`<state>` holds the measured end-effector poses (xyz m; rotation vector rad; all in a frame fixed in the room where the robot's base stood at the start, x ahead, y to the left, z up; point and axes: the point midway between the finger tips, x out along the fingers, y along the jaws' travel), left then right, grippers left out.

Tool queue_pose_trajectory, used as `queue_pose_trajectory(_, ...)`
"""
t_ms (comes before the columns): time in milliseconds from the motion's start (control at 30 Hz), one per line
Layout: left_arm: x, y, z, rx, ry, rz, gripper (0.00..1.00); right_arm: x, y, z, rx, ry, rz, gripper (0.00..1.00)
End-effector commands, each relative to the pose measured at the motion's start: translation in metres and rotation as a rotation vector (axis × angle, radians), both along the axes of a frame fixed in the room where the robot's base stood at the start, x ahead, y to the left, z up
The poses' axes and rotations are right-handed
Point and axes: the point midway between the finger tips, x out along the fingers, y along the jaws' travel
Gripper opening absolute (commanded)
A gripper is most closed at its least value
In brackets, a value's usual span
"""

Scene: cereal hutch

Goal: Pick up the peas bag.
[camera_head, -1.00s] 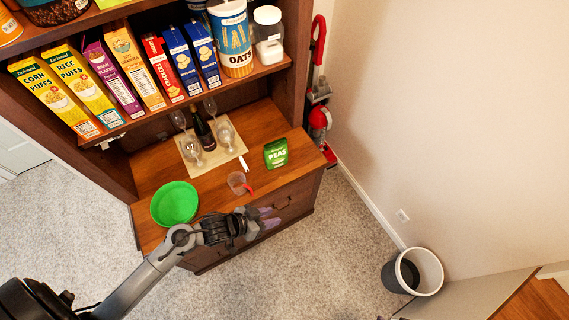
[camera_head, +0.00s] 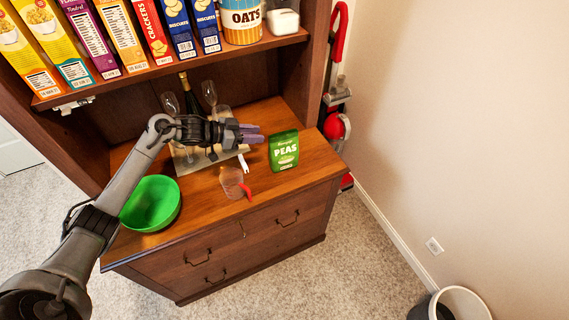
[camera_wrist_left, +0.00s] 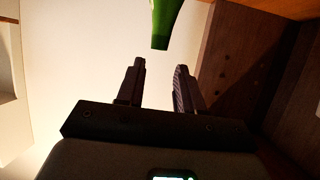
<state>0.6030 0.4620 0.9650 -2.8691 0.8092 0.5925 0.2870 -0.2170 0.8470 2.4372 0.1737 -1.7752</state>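The green peas bag (camera_head: 284,150) stands on the right part of the wooden counter in the head view. Its front label shows. My left gripper (camera_head: 258,134) is just left of the bag, apart from it, with its fingers pointing right toward it. In the left wrist view the two fingers (camera_wrist_left: 160,78) are spread with nothing between them. The lower part of the green bag (camera_wrist_left: 164,22) shows beyond the fingertips at the top. My right gripper is in neither view.
A green bowl (camera_head: 151,204), a measuring cup (camera_head: 232,183) with a red handle and a tray (camera_head: 184,165) with glasses and a bottle share the counter. Shelved boxes (camera_head: 152,32) stand above. A red vacuum (camera_head: 337,125) is at the right.

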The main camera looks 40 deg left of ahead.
Motion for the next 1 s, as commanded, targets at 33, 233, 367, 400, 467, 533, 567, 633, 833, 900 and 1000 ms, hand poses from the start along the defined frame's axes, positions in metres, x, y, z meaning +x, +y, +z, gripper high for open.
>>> queue_pose_trajectory(33,0.004,-0.001,-0.002,0.0,-0.008,0.0,0.36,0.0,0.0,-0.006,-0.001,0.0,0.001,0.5)
queue_pose_trajectory(233,0.025,-0.014,-0.007,-0.004,-0.019,0.0,0.36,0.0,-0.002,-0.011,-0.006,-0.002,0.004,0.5)
queue_pose_trajectory(367,0.038,-0.021,-0.014,-0.003,-0.017,0.001,0.36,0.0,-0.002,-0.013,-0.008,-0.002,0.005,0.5)
queue_pose_trajectory(400,0.041,-0.024,-0.016,-0.003,-0.016,0.0,0.36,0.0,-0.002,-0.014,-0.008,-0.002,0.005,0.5)
queue_pose_trajectory(467,0.044,-0.026,-0.017,-0.001,-0.016,-0.001,0.36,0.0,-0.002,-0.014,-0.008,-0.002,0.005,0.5)
queue_pose_trajectory(533,0.047,-0.027,-0.018,-0.001,-0.016,-0.001,0.36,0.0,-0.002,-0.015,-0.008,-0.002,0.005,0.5)
queue_pose_trajectory(567,0.048,-0.028,-0.019,-0.001,-0.016,0.0,0.36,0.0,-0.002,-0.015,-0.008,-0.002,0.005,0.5)
queue_pose_trajectory(633,0.05,-0.03,-0.021,-0.001,-0.015,-0.001,0.36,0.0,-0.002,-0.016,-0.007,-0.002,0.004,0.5)
queue_pose_trajectory(833,0.066,-0.042,-0.034,-0.003,-0.016,-0.001,0.36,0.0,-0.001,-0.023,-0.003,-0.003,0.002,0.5)
queue_pose_trajectory(900,0.072,-0.047,-0.038,-0.003,-0.016,0.0,0.36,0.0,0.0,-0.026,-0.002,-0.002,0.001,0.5)
queue_pose_trajectory(1000,0.081,-0.051,-0.041,-0.002,-0.015,0.0,0.36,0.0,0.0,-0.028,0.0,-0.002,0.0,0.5)
